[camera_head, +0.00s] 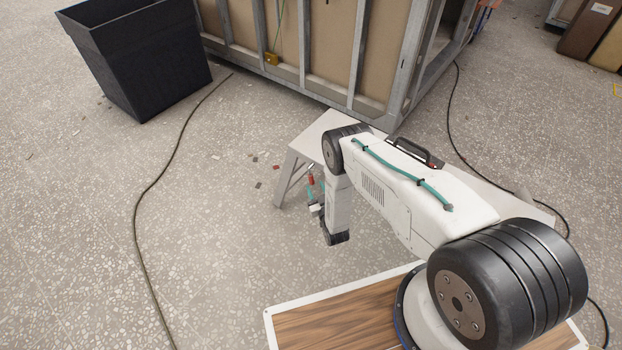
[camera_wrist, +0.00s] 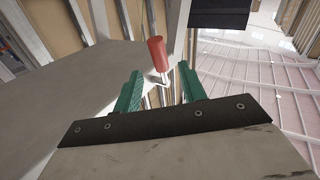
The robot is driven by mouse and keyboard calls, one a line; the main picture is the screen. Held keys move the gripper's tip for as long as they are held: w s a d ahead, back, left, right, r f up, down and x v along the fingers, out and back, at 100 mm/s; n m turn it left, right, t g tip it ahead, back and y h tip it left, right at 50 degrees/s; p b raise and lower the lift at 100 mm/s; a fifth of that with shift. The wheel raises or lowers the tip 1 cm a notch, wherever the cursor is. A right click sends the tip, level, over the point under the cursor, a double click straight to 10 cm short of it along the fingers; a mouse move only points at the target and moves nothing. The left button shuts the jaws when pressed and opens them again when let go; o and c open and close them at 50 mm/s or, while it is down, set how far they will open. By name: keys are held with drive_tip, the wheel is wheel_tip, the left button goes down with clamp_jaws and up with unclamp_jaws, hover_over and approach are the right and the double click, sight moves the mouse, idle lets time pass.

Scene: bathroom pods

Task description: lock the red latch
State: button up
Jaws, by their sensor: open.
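A red cylindrical handle on a thin metal rod (camera_wrist: 157,53) shows in the wrist view, which I take to be the red latch. My gripper (camera_wrist: 160,72) has green fingers that are open, with a gap between them. The lower end of the red handle lies between the fingertips in the picture, with no clear contact. How far it is from the fingers in depth I cannot tell. In the head view the small red piece (camera_head: 311,179) shows beside my gripper (camera_head: 316,190), partly crowded by my arm. What the rod fixes to is hidden.
A pale bench (camera_head: 310,140) with splayed legs stands behind my arm, with a black-handled tool (camera_head: 420,153) on it. A framed wall panel (camera_head: 330,50) and a dark bin (camera_head: 140,60) stand beyond. Cables (camera_head: 150,185) cross the speckled floor; open floor lies left.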

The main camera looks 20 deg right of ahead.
sight(312, 180)
drive_tip(key=w, duration=0.6)
drive_tip(key=shift+w+a, duration=0.15)
drive_tip(key=shift+w, duration=0.05)
drive_tip(key=shift+c, duration=0.3)
clamp_jaws()
